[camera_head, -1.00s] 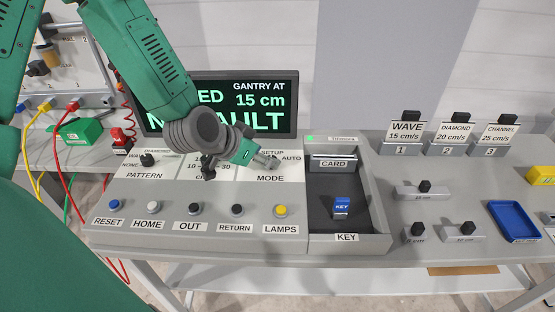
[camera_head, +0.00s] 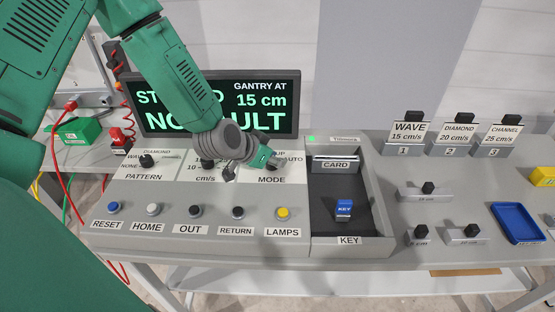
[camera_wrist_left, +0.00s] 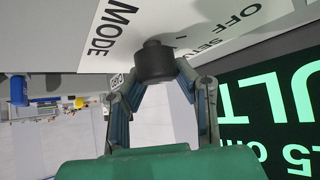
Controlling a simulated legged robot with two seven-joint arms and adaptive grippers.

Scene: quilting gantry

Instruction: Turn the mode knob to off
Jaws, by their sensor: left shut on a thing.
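The mode knob (camera_wrist_left: 155,62) is a dark round knob on the white panel marked MODE. In the left wrist view it sits between my left fingertips, with the OFF and SETUP labels beside it. Its pointer direction cannot be told. In the head view my left gripper (camera_head: 271,161) reaches over the MODE label plate (camera_head: 280,175) and largely hides the knob and some of its labels. My left gripper, also in the left wrist view (camera_wrist_left: 160,76), is shut on the knob. My right gripper is not in view.
A display (camera_head: 290,90) stands behind the panel, partly covered by my arm. The pattern knob (camera_head: 147,160) and speed knob (camera_head: 207,162) are to the left. Several buttons, such as LAMPS (camera_head: 283,213), line the front. A key tray (camera_head: 373,200) is on the right.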

